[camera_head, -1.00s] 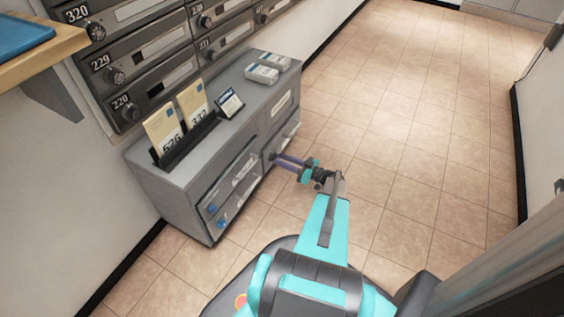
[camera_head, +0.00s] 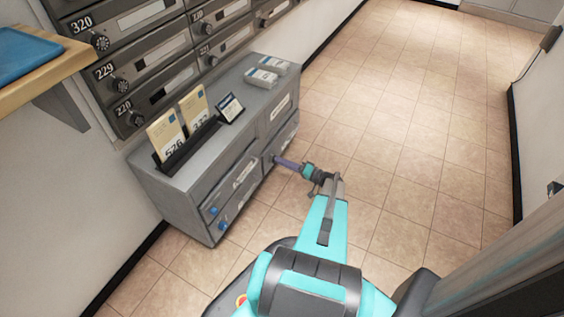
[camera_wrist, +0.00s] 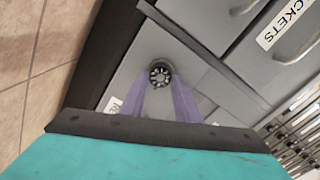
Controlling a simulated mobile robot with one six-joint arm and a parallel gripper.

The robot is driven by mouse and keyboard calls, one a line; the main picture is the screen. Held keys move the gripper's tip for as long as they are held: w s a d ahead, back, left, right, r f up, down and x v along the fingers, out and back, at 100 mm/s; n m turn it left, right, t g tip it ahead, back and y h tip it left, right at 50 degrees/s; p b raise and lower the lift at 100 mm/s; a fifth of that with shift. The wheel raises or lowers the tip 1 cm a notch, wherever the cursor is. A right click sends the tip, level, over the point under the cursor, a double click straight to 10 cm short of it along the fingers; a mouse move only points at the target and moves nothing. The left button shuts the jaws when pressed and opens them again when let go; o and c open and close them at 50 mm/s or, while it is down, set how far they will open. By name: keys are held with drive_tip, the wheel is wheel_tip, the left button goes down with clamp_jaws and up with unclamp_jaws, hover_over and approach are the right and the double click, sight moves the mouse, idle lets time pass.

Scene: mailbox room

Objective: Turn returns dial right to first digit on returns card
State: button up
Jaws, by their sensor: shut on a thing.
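The returns dial (camera_wrist: 160,72) is a small dark round dial with pale marks on the grey front of the low cabinet. My gripper (camera_wrist: 160,84) has its two purple fingers on either side of the dial and is shut on it. In the head view my gripper (camera_head: 277,160) reaches the cabinet's lower right front, where the fingers hide the dial. A label (camera_wrist: 113,105) beside it is mostly hidden. Two cream cards, one reading 626 (camera_head: 166,137) and one reading 332 (camera_head: 195,108), stand in a black rack on the cabinet. I cannot tell which is the returns card.
The grey cabinet (camera_head: 160,190) has several drawers, two with blue knobs at the left. A small dark-framed card (camera_head: 230,108) and two pale stacks (camera_head: 262,78) sit on top. Numbered mailboxes (camera_head: 150,50) line the wall. The tiled floor (camera_head: 420,130) at right is clear.

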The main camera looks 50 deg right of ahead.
drive_tip(key=shift+a+f+m+p, duration=0.1)
drive_tip(key=shift+m+p, duration=0.95)
drive_tip(key=shift+m, duration=0.8)
drive_tip(key=shift+a+m+p, duration=0.1)
drive_tip(key=shift+m+p, duration=0.95)
drive_tip(key=shift+m, duration=0.8)
drive_tip(key=o, duration=1)
drive_tip(key=shift+d, duration=0.1)
drive_tip(key=shift+o, duration=0.2)
drive_tip(key=shift+d, duration=0.1)
drive_tip(key=shift+s, duration=0.15)
